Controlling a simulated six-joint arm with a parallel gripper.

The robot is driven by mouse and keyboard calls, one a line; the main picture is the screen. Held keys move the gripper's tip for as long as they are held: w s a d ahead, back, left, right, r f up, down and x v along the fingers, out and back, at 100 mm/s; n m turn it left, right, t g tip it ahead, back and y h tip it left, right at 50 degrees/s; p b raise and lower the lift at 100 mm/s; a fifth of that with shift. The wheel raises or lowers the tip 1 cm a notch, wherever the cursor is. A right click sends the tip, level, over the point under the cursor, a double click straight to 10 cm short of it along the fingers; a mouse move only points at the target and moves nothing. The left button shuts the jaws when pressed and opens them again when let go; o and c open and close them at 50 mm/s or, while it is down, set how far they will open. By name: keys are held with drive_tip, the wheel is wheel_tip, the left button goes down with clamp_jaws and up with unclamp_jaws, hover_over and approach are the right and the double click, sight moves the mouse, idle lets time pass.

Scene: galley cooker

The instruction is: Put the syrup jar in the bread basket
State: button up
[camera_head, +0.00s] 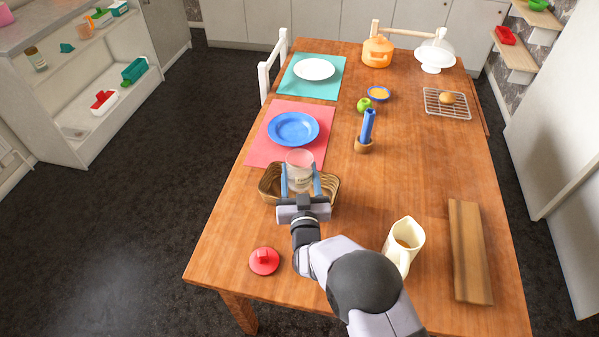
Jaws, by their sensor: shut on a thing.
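The syrup jar (299,169) looks clear with a pinkish top and a pale label; its writing is too small to read. My gripper (300,178) is shut on the jar, with one blue finger on each side. The jar is upright and overlaps the bread basket in the picture. The bread basket (330,187) is woven, tan and oblong, near the table's left edge. My gripper and the jar hide much of its inside. I cannot tell whether the jar's base touches the basket floor.
A red lid (264,261) lies nearer me. A cream jug (403,243) and a wooden board (469,251) stand to the right. The table's centre is clear.

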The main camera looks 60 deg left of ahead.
drive_tip(key=shift+f+b, duration=0.25)
drive_tip(key=shift+b, duration=0.05)
drive_tip(key=o, duration=1.3)
drive_tip(key=shift+c, duration=0.2)
drive_tip(key=shift+r, duration=0.1)
drive_tip(key=shift+d+r+p, duration=0.1)
drive_tip(key=shift+r+p, duration=0.55)
drive_tip(key=shift+p, duration=0.3)
drive_tip(key=b+v, duration=0.2)
drive_tip(key=v, duration=1)
drive_tip(key=shift+f, duration=0.2)
